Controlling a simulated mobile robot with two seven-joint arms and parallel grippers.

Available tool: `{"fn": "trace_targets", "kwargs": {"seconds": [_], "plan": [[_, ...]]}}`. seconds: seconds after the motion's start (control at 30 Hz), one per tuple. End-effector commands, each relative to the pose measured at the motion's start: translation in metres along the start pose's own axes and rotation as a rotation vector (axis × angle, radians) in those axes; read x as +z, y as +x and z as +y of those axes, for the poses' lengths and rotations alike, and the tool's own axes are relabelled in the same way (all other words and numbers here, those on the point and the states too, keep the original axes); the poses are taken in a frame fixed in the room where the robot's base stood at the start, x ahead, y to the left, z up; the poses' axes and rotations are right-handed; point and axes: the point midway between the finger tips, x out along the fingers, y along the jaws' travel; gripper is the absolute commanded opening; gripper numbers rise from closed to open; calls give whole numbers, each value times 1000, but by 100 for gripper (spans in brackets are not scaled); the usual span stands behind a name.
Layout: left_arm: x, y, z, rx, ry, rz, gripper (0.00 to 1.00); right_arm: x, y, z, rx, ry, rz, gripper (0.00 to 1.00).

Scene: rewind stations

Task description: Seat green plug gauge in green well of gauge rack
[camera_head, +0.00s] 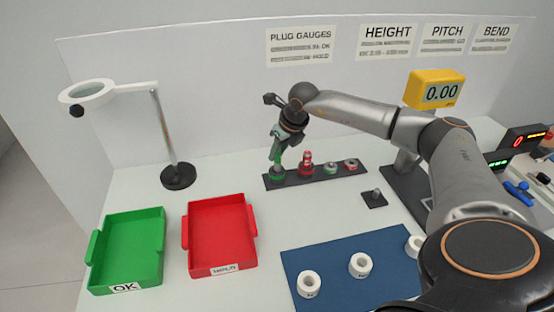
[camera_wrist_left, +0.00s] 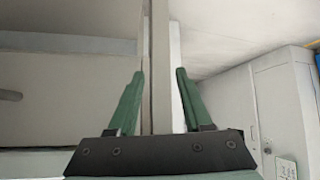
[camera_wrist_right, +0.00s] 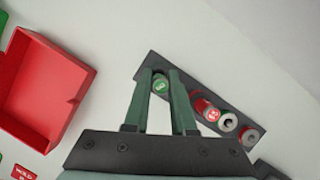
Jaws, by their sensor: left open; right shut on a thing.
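My right gripper (camera_head: 277,158) points down at the left end of the dark gauge rack (camera_head: 318,175). It is shut on the green plug gauge, whose green top (camera_wrist_right: 160,84) shows between the fingertips in the right wrist view. In the head view the gauge is mostly hidden by the fingers, with a green ring (camera_head: 276,174) on the rack right below them. I cannot tell how deep the gauge sits in the well. My left gripper (camera_wrist_left: 160,85) is open and empty, facing a pale vertical edge.
On the rack stand a red plug gauge (camera_head: 306,163) and two ringed positions, one green (camera_head: 329,168) and one red (camera_head: 350,165). A green tray (camera_head: 98,266) and a red tray (camera_head: 190,235) lie in front. A magnifier stand (camera_head: 177,176) is at left. White rings lie on a blue mat (camera_head: 335,290).

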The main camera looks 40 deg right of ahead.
Motion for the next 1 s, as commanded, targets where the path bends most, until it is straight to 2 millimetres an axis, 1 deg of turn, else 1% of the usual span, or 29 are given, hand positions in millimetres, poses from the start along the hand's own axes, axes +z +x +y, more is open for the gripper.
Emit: {"fn": "trace_targets", "kwargs": {"seconds": [0.07, 0.23, 0.67, 0.7, 0.93, 1.0], "plan": [[-1, -1, 0, 0, -1, -1, 50, 1, 9, 0, -1, 0, 2, 0], [-4, -4, 0, 0, -1, -2, 50, -9, 30, -1, 0, 0, 2, 0], [0, -1, 0, 0, -2, -3, 50, -12, 38, -1, 0, 0, 0, 0], [-1, -2, 0, 0, -2, -3, 50, -12, 37, -1, 0, 0, 0, 27], [-2, -2, 0, 0, -2, -2, 50, -12, 36, 0, 0, 0, 1, 53], [-2, -2, 0, 0, -2, -2, 50, -12, 36, -1, 0, 0, 1, 54]]}}
